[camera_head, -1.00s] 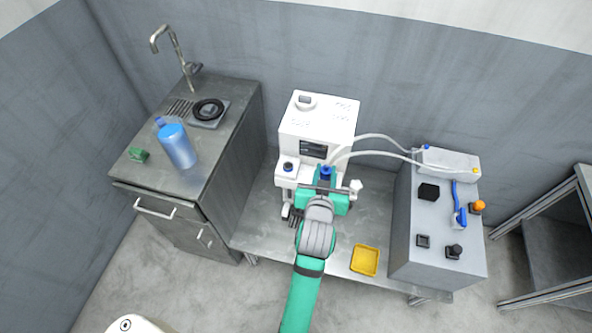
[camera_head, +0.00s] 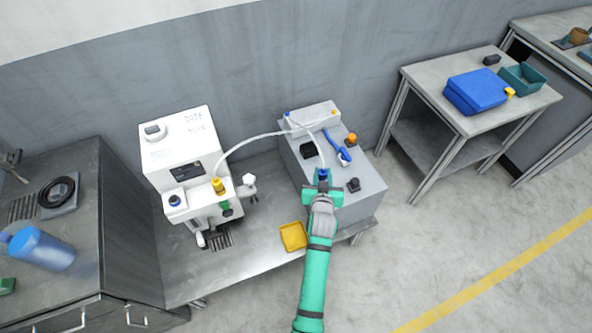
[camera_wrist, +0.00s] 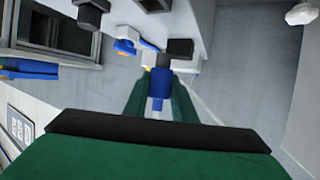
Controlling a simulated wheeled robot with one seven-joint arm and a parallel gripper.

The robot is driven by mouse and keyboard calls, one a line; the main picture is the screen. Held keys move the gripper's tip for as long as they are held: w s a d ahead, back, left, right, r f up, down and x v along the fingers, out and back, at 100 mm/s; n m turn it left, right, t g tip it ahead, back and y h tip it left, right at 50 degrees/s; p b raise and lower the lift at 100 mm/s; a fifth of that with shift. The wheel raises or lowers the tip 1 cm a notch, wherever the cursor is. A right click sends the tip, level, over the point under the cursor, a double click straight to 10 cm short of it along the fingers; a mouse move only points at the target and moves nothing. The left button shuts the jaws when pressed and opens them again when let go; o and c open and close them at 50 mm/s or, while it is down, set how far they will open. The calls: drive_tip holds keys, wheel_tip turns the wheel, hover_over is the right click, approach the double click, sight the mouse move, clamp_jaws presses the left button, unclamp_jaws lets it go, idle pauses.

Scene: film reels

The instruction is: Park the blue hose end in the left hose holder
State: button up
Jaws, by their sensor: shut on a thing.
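The blue hose end (camera_head: 323,173) is clamped between the green fingers of my gripper (camera_head: 322,183), over the grey cabinet (camera_head: 290,152). A pale hose runs from it back to the blue port of the white box (camera_head: 315,116). In the wrist view, the blue and white hose end (camera_wrist: 158,88) sits between my fingertips (camera_wrist: 158,100). A dark square fitting, seen earlier on the cabinet's front left, is now hidden behind my gripper; it may be the left hose holder. A black fitting with a knob (camera_head: 353,185) stands to its right. I cannot tell whether the hose end touches a holder.
A black block (camera_head: 307,151), a blue-handled tool (camera_head: 338,145) and an orange knob (camera_head: 351,138) are close by on the cabinet. The white machine (camera_head: 180,150) carries a yellow hose end (camera_head: 218,186). A yellow tray (camera_head: 293,236) lies in front.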

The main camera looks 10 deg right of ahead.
drive_tip(key=shift+h, duration=0.3)
drive_tip(key=shift+s+d+f, duration=0.1)
drive_tip(key=shift+d+f, duration=0.35)
drive_tip(key=shift+f, duration=0.7)
drive_tip(key=shift+s+d+f, duration=0.1)
drive_tip(key=shift+d+f, duration=0.4)
drive_tip(key=shift+f, duration=0.6)
drive_tip(key=shift+s+d+f, duration=0.1)
drive_tip(key=shift+d+f, duration=0.35)
drive_tip(key=shift+f, duration=0.7)
drive_tip(key=shift+f, duration=0.6)
drive_tip(key=o, duration=0.8)
drive_tip(key=v, duration=1.1)
drive_tip(key=shift+a, duration=0.1)
